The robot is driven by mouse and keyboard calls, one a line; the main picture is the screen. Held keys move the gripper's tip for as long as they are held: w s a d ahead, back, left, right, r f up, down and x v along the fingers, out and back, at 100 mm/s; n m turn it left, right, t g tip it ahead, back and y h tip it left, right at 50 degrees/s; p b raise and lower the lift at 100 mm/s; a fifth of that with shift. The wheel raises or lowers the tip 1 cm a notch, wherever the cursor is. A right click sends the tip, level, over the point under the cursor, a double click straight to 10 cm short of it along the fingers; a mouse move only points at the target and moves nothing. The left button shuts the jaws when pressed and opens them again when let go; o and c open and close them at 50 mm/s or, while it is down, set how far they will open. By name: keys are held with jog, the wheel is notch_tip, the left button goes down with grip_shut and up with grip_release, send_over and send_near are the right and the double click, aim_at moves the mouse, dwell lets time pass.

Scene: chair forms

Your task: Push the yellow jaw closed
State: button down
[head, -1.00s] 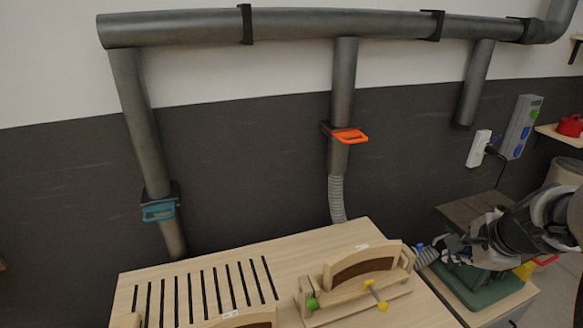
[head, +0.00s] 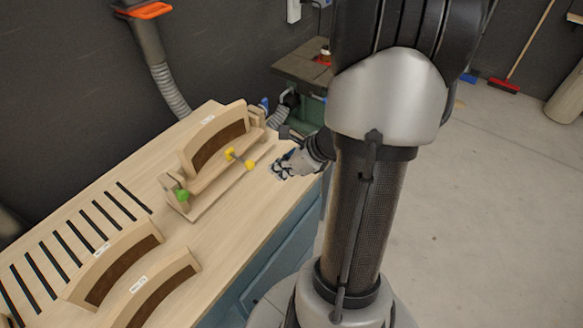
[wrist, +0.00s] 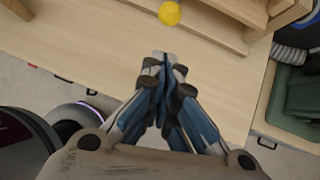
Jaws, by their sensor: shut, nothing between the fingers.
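The yellow-knobbed clamp part (head: 240,157) sits on a wooden chair form (head: 216,139) on the workbench in the head view. One yellow knob is up against the form and the other stands out in front. A single yellow knob (wrist: 169,13) shows at the top of the wrist view. My gripper (head: 279,170) is just right of the form, above the bench's right edge. In the wrist view my gripper (wrist: 164,60) is shut and empty, with the yellow knob a little beyond its fingertips. Whether the jaw is open is hard to tell.
A green knob (head: 181,195) is at the form's near left end. Two more curved forms (head: 114,262) lie on the bench (head: 192,234) at front left, beside a row of slots. A green machine (head: 309,116) stands behind the bench. Open floor lies to the right.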

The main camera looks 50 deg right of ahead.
aim_at(241, 160)
jog(key=w, duration=0.2)
jog(key=w+a, duration=0.1)
jog(key=w, duration=0.1)
jog(key=shift+f, duration=0.4)
jog(key=w, duration=0.6)
jog(key=shift+w+a, duration=0.15)
jog(key=shift+a, duration=0.15)
jog(key=shift+r, duration=0.1)
